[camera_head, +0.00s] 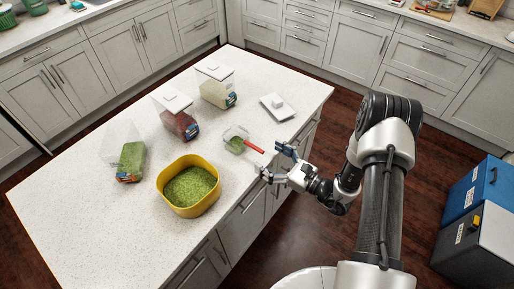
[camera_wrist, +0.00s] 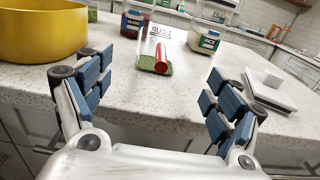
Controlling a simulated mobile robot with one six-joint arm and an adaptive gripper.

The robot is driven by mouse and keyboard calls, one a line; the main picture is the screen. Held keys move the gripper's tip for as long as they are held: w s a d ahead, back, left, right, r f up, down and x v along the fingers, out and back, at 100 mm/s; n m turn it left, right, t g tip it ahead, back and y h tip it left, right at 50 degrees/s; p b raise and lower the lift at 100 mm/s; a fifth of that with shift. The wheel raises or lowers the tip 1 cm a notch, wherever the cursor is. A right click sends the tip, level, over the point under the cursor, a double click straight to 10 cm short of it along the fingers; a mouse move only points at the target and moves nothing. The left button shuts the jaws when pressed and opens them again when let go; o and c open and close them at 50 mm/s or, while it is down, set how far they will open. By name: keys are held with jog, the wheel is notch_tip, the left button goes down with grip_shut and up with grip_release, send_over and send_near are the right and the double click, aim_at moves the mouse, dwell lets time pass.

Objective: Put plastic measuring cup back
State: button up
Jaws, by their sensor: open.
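The clear plastic measuring cup (camera_head: 234,139) with a red handle (camera_head: 253,146) sits on the white island counter and holds some green grains. In the wrist view the cup (camera_wrist: 158,35) reads "1 CUP", and its red handle (camera_wrist: 161,63) points towards me. My gripper (camera_head: 275,160) is at the island's right edge, just past the handle's end. In the wrist view my gripper (camera_wrist: 158,80) is open and empty, with the handle ahead between its fingers and apart from them.
A yellow tub (camera_head: 168,193) of green grains stands nearby. A lidless clear container (camera_head: 131,157) holds green grains. Lidded containers with red (camera_head: 180,122) and pale (camera_head: 216,90) contents stand behind. A loose white lid (camera_head: 270,110) lies on the counter (camera_head: 90,230), right of the cup.

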jog(key=s+a+r+n+g+h, duration=0.1)
jog(key=s+a+r+n+g, duration=0.2)
jog(key=s+r+n+g, duration=0.45)
jog(key=s+a+r+n+g+h, duration=0.25)
jog(key=s+r+n+g, duration=0.25)
jog(key=s+r+n, duration=0.6)
jog(key=s+d+r+n+t+h, duration=0.3)
jog(key=s+d+r+h, duration=0.1)
jog(key=d, duration=0.3)
jog(key=s+d+r+n+t+h, duration=0.3)
jog(key=s+d+r+n+h, duration=0.1)
jog(key=s+d+h, duration=0.1)
jog(key=shift+s+d+h, duration=0.15)
jog(key=shift+d+h, duration=0.7)
jog(key=shift+d, duration=0.35)
jog(key=shift+r, duration=0.1)
jog(key=shift+c, duration=0.3)
